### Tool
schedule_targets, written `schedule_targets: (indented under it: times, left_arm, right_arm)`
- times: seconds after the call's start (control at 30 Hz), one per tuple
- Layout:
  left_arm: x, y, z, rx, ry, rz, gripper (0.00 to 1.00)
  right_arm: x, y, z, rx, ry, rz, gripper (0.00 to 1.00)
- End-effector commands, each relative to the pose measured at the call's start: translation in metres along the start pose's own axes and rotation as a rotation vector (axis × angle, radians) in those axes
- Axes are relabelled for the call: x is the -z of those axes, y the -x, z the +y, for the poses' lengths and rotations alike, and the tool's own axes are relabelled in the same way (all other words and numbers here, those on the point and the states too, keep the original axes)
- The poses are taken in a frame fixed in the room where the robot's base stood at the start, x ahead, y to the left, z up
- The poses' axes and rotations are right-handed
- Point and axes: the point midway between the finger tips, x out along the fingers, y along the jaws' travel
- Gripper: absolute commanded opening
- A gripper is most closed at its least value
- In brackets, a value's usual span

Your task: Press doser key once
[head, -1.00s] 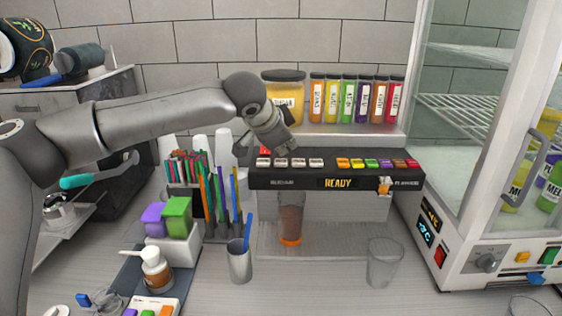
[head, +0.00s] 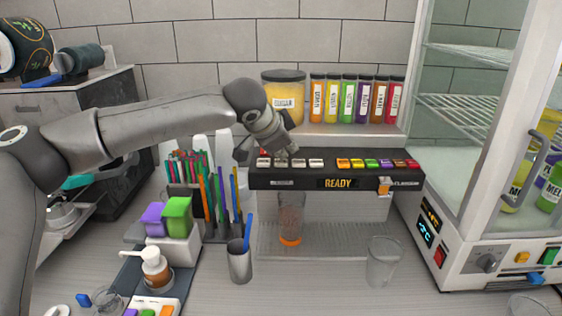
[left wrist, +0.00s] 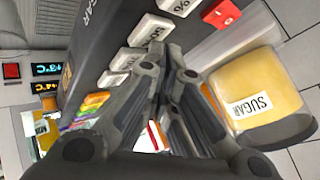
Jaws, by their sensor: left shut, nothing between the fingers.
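The doser (head: 338,183) is a dark panel with a lit READY display. A row of white keys (head: 316,163) is on its left half and coloured keys (head: 371,163) are on its right half. My left gripper (head: 287,153) is shut and empty, pointing down over the white keys and partly covering them. In the left wrist view the fingertips (left wrist: 167,68) are close to the white keys (left wrist: 150,27); I cannot tell whether they touch one. My right gripper is out of view.
A red button (left wrist: 222,14) is beside the white keys. A yellow sugar jar (head: 284,97) and several narrow jars (head: 348,100) stand behind the doser. A holder with straws (head: 205,195) is to its left, a glass-door fridge (head: 480,130) to its right. An empty clear cup (head: 383,262) stands in front.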

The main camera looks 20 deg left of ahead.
Motion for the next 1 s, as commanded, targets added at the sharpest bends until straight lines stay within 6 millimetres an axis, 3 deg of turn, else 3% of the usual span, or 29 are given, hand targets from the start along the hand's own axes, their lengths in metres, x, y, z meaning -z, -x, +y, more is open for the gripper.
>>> schedule_targets:
  times: [1.0]
  left_arm:
    - [-0.0053, -0.0067, 0.0047, -0.001, 0.001, -0.002, 0.0]
  right_arm:
    - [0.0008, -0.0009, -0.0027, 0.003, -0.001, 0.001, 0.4]
